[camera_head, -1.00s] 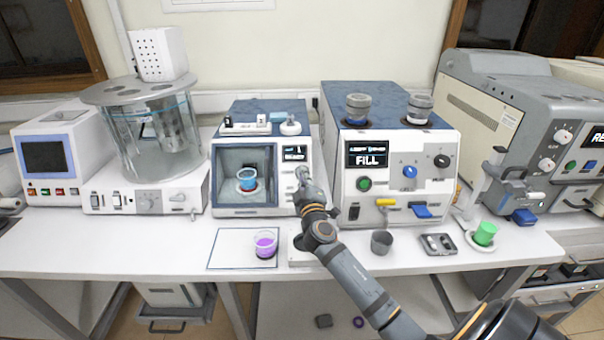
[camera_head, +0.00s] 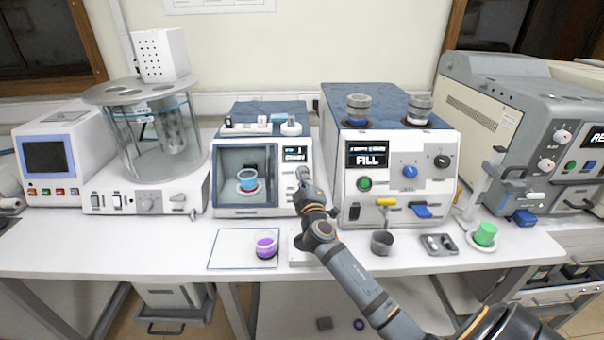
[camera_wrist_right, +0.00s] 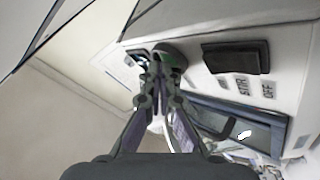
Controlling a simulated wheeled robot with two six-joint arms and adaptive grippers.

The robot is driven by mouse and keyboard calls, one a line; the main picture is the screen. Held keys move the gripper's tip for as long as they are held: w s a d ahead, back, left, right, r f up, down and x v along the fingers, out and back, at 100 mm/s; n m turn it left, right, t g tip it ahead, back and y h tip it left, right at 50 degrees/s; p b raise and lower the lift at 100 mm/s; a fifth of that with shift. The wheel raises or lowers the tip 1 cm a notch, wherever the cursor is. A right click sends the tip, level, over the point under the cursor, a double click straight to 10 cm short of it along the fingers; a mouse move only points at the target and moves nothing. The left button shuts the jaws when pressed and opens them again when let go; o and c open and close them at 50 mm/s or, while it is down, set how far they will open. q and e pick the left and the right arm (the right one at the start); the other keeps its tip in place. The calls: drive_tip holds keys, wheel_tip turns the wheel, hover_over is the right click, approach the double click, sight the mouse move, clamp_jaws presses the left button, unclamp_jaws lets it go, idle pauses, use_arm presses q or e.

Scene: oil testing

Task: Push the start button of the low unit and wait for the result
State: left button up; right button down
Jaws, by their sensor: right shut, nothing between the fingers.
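The low unit (camera_head: 228,212) is a white box with a blue top and a windowed chamber at its front. A cup of blue liquid (camera_head: 247,180) stands inside the chamber. Its small lit screen (camera_head: 295,154) has text too small to read. My right gripper (camera_head: 303,172) is shut and empty, at the unit's right-hand front panel below the screen. In the right wrist view the closed fingertips (camera_wrist_right: 157,68) are against or just before a round dark-green button (camera_wrist_right: 172,56); I cannot tell whether they touch. A black rocker switch (camera_wrist_right: 235,57) is beside it. My left gripper is not in view.
A taller unit (camera_head: 390,160) showing FILL stands close on the right. A purple cup (camera_head: 265,245) stands on a marked mat in front, with a grey cup (camera_head: 381,243) and a green cup (camera_head: 485,233) farther right. A glass bath (camera_head: 150,130) stands left.

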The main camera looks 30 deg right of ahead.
idle(0.4)
drive_tip(key=shift+s+p, duration=0.15)
drive_tip(key=shift+p, duration=0.15)
drive_tip(key=shift+s+r, duration=0.2)
drive_tip(key=shift+s, duration=0.05)
drive_tip(key=shift+s+a+r+p, duration=0.25)
drive_tip(key=shift+s+r+p, duration=0.05)
drive_tip(key=shift+r+p, duration=0.15)
drive_tip(key=s+a+r+p, duration=0.1)
drive_tip(key=s+r, duration=0.1)
drive_tip(key=shift+s+a+r+p, duration=0.1)
drive_tip(key=shift+s+a+p, duration=0.25)
drive_tip(key=shift+s, duration=0.05)
idle(0.3)
